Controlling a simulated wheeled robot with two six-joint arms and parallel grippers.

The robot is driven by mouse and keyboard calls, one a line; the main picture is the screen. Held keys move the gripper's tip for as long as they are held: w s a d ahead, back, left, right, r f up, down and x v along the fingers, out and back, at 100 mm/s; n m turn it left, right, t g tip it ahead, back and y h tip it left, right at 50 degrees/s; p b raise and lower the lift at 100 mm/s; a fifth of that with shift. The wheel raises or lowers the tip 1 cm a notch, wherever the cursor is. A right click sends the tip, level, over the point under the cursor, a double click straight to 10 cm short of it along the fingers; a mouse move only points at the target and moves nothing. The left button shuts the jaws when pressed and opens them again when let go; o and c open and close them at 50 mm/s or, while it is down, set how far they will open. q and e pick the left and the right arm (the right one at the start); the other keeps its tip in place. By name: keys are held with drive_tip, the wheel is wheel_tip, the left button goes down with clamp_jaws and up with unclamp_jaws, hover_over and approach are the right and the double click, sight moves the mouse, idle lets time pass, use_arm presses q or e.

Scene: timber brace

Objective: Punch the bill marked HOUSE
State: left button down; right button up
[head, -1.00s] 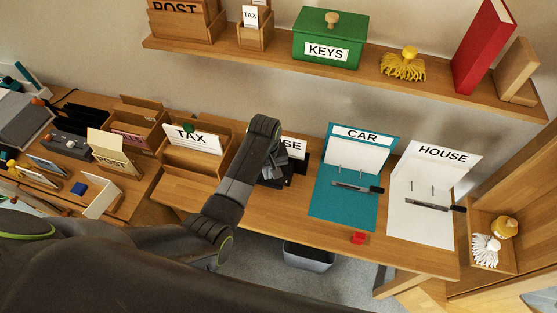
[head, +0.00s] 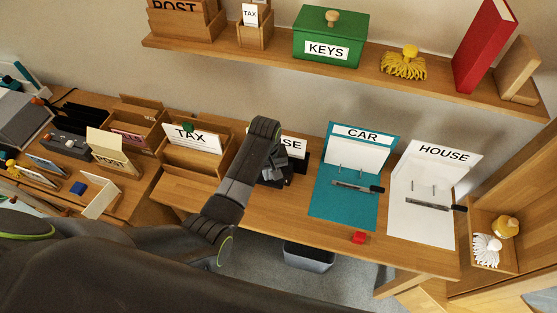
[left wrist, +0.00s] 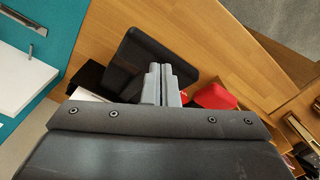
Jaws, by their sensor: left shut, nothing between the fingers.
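A white bill (head: 294,147) stands on the table in the head view. Only the letters "SE" show; my left arm covers the rest. A black punch (head: 302,167) is at its foot, and a black pad-like part of it (left wrist: 152,62) fills the middle of the left wrist view. My left gripper (left wrist: 166,82) is shut and empty, its fingertips over or against the black pad; contact cannot be told. In the head view the gripper (head: 273,176) is mostly hidden by its own arm. My right gripper is not in view.
A white HOUSE folder (head: 421,218) and a teal CAR folder (head: 335,205) lie open to the right, with prongs. A TAX holder (head: 193,162) stands left. A red block (head: 358,238) lies near the front edge; a red thing (left wrist: 214,97) is beside my fingers in the wrist view.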

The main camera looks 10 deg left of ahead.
sight(267, 184)
use_arm(q)
drive_tip(key=shift+f+b, duration=0.85)
drive_tip(key=shift+f, duration=0.95)
drive_tip(key=shift+s, duration=0.1)
drive_tip(key=shift+s+f, duration=0.45)
drive_tip(key=shift+f, duration=0.25)
wheel_tip(267, 184, up, 4)
drive_tip(key=p, duration=0.4)
drive_tip(key=shift+f, duration=0.2)
drive_tip(key=shift+r, duration=2.8)
